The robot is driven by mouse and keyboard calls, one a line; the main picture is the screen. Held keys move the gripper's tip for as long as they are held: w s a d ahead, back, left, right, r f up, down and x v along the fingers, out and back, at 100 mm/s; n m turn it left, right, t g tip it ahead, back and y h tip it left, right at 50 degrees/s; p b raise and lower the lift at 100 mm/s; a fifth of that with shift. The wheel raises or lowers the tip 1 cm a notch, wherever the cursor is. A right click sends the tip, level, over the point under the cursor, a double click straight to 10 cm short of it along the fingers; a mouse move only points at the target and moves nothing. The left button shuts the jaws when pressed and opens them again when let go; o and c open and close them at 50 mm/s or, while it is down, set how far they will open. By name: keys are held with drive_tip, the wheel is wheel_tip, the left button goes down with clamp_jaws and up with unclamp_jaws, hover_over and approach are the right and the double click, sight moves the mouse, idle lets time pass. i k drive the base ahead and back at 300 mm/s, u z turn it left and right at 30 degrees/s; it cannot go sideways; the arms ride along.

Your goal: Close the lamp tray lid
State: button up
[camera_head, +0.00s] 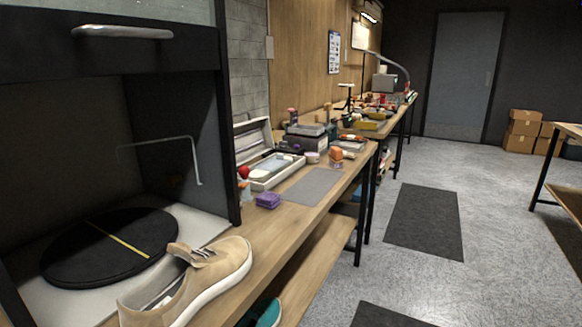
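A long pale tray (284,178), which looks like the lamp tray, lies on the wooden workbench left of the picture's middle. Its lid (253,141) is open and stands up along the tray's back left side, leaning back. A light, flat item lies inside the tray; it is too small to make out. My gripper is not in view.
A black cabinet (227,110) with a raised front and a round black turntable (75,255) stands at left. A tan sneaker (215,265) is in front. A purple block (267,200), red ball (244,172) and grey mat (312,186) lie near the tray. Floor at right is mostly clear.

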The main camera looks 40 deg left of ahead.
sight(253, 137)
drive_tip(key=u, duration=0.05)
drive_tip(key=i, duration=2.25)
drive_tip(key=u, duration=3.45)
